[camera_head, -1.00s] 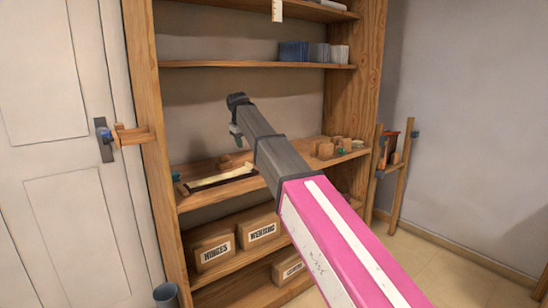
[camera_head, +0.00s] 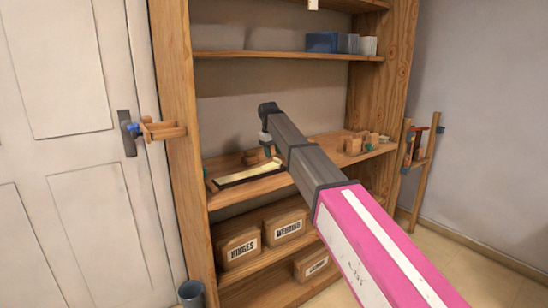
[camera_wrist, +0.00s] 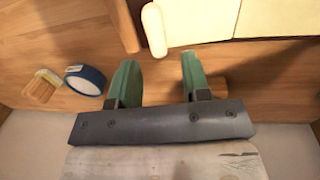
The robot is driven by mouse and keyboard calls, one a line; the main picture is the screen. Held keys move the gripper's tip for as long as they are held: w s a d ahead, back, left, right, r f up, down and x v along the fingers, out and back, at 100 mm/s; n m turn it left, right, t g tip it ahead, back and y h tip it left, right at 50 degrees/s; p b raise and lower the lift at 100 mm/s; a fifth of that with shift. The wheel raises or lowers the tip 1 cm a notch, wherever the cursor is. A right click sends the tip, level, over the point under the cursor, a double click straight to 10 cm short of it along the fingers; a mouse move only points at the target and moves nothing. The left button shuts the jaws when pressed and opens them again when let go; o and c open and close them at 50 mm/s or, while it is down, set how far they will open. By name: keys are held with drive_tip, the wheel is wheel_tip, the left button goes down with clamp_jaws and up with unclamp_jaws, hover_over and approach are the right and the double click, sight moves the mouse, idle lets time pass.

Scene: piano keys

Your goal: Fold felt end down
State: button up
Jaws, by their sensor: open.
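My gripper (camera_wrist: 160,68) is open, with two green fingers apart and nothing held between them. In the head view, my gripper (camera_head: 268,150) is just above the middle shelf, by the right end of a long cream strip (camera_head: 250,174) in a dark-edged frame. In the wrist view, a pale cream piece with a rounded end (camera_wrist: 154,28) lies just beyond the fingertips, beside a flat cream surface (camera_wrist: 205,18) split by a dark seam. I cannot tell for sure which of these is the felt.
In the wrist view, a blue-rimmed roll (camera_wrist: 86,80) and a small wooden piece (camera_wrist: 40,86) lie left of the fingers. In the head view, small wooden blocks (camera_head: 354,145) stand right on the middle shelf (camera_head: 225,197). Labelled boxes (camera_head: 239,248) are below. An upright post (camera_head: 397,80) bounds the right.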

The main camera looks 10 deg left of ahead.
drive_tip(key=shift+w+f, duration=0.1)
drive_tip(key=shift+f, duration=1.05)
clamp_jaws()
drive_tip(key=shift+s+a+r+t+h, duration=0.2)
drive_tip(key=shift+s+r+t+h, duration=0.05)
drive_tip(key=shift+r+t+h, duration=0.2)
drive_tip(key=shift+s+a+r+t+h, duration=0.15)
drive_tip(key=shift+s+r+t+h, duration=0.1)
drive_tip(key=shift+r+t+h, duration=0.15)
drive_tip(key=shift+s+a+r, duration=0.1)
drive_tip(key=shift+s+r, duration=0.05)
drive_tip(key=shift+r, duration=0.1)
